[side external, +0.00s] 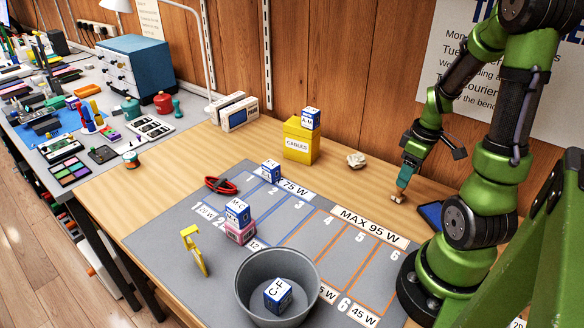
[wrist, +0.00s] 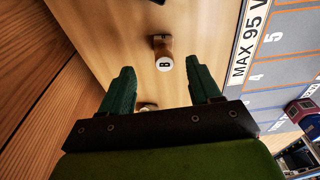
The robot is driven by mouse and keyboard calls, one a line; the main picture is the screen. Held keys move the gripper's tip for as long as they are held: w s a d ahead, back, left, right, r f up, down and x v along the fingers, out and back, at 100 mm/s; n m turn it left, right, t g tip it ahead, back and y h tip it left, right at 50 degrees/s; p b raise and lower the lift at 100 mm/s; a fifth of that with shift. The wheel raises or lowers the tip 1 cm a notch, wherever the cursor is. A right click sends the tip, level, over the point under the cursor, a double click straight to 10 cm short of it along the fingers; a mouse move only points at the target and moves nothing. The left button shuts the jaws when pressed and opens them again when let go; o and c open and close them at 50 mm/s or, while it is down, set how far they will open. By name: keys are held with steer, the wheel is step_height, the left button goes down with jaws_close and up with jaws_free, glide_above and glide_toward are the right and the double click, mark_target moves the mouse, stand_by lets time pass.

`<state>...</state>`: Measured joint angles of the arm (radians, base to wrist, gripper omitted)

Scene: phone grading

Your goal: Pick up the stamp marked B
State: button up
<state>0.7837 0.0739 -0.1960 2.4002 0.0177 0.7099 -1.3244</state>
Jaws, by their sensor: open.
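The stamp marked B (wrist: 165,62) stands on the wooden bench in the wrist view, with a black B on its round white top and a tan body. In the side external view the small tan and white stamp (side external: 398,198) is just under my gripper (side external: 401,190). In the wrist view my gripper (wrist: 159,70) has its two green fingers spread and nothing held between them. The stamp shows slightly beyond the fingertips, right of the middle of the gap. Contact with the fingers cannot be made out.
A dark blue phone-like slab (side external: 430,214) lies right of the stamp. A crumpled pale lump (side external: 356,160) and a yellow CABLES box (side external: 301,142) are behind left. A grey mat (side external: 190,222) carries labelled cubes and a grey bucket (side external: 246,290). Bare wood surrounds the stamp.

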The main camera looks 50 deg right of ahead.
mark_target(399, 191)
steer(key=shift+w+a+f, duration=0.1)
steer(key=shift+w+f, duration=0.05)
steer(key=shift+f, duration=0.9)
steer(key=shift+w+a+f, duration=0.1)
steer(key=shift+w+f, duration=0.1)
steer(key=shift+f, duration=0.8)
steer(key=shift+w+a+f, duration=0.1)
steer(key=shift+w+f, duration=0.05)
steer(key=shift+f, duration=0.9)
steer(key=shift+c, duration=0.2)
jaws_close()
